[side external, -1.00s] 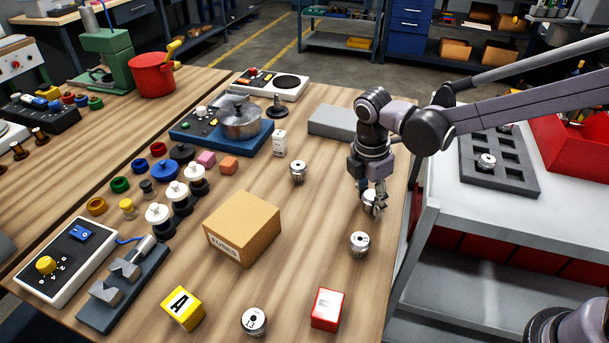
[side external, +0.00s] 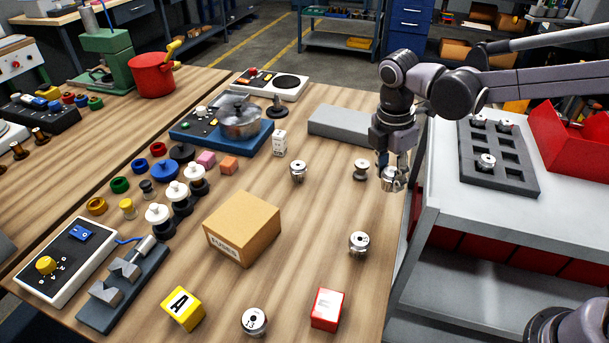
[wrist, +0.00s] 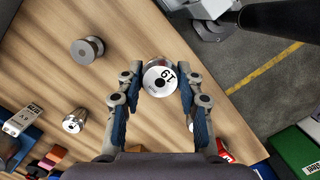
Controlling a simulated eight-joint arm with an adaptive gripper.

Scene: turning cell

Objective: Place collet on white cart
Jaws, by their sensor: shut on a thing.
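My gripper (side external: 393,172) is shut on a silver collet (side external: 393,183), held above the right edge of the wooden table, beside the white cart (side external: 548,225). In the wrist view, the held collet (wrist: 160,78) shows a white numbered face between my gripper's fingers (wrist: 160,92). On the cart top, a dark grey pocketed tray (side external: 510,184) holds collets, one (side external: 487,161) in a middle pocket and two more (side external: 478,122) at its far end. Other collets stand on the table: one near the middle (side external: 299,171), one to the right (side external: 359,243), one at the front (side external: 254,321).
A spool-shaped metal part (side external: 361,170) stands left of my gripper. A grey block (side external: 345,124) lies behind it. A red bin (side external: 575,160) sits on the cart right of the tray. A cardboard box (side external: 242,229) and a red box (side external: 327,309) stand on the table.

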